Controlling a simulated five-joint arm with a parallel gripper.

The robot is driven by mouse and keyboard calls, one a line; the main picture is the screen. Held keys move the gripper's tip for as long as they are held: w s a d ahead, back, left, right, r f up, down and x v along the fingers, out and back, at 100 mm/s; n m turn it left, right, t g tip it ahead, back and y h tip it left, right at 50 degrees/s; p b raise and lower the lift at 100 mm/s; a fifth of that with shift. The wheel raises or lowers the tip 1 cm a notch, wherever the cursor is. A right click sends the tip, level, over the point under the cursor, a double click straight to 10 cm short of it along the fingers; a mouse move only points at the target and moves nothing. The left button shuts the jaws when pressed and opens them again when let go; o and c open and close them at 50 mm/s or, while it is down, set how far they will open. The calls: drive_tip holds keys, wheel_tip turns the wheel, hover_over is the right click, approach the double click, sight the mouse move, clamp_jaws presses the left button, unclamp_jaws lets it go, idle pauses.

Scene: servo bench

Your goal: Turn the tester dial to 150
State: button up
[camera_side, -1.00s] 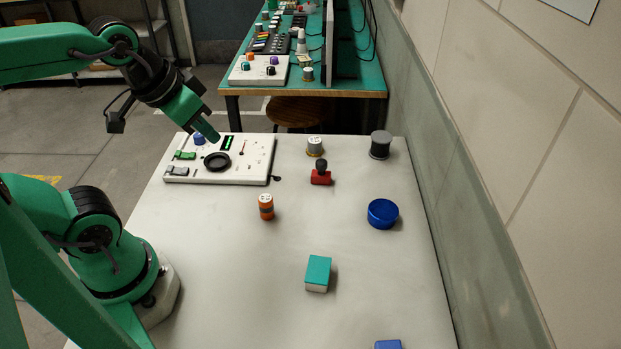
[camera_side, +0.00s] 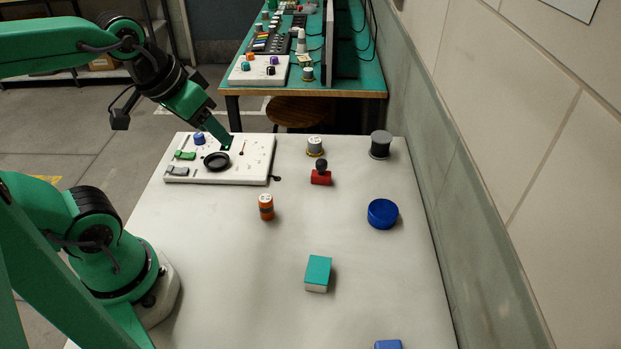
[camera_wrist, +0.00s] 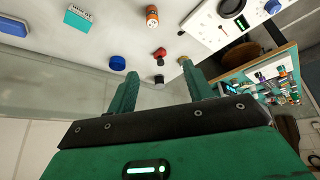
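The tester (camera_side: 255,165) is a white panel at the back left of the table. Its black round dial (camera_side: 217,161) sits near the middle; the setting is too small to read. In the wrist view, part of the tester (camera_wrist: 207,27) shows at the top right, with the dial (camera_wrist: 231,8) cut by the top edge and a small green display (camera_wrist: 242,21) beside it.
The tester also carries a blue knob (camera_side: 199,138), a green switch (camera_side: 185,155) and a grey switch (camera_side: 177,171). An orange cylinder (camera_side: 266,207), a red stamp-like piece (camera_side: 321,175), a white-topped knob (camera_side: 314,146) and a dark spool (camera_side: 380,145) stand nearby.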

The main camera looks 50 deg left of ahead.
drive_tip(key=w+a+n+g+y, duration=0.1)
drive_tip(key=w+a+n+g, duration=0.1)
drive_tip(key=w+a+n, duration=0.6)
drive_tip(key=n+g+h, duration=0.1)
drive_tip(key=n+g, duration=0.2)
drive_tip(key=n, duration=1.8)
hover_over(198, 135)
wheel_tip(198, 135, down, 14)
drive_tip(key=shift+w+d+r, duration=0.1)
drive_tip(key=shift+w+d, duration=0.05)
drive_tip(key=shift+a+f, duration=0.25)
drive_tip(key=shift+f, duration=0.05)
drive_tip(key=shift+f, duration=3.9)
drive_tip(key=c, duration=1)
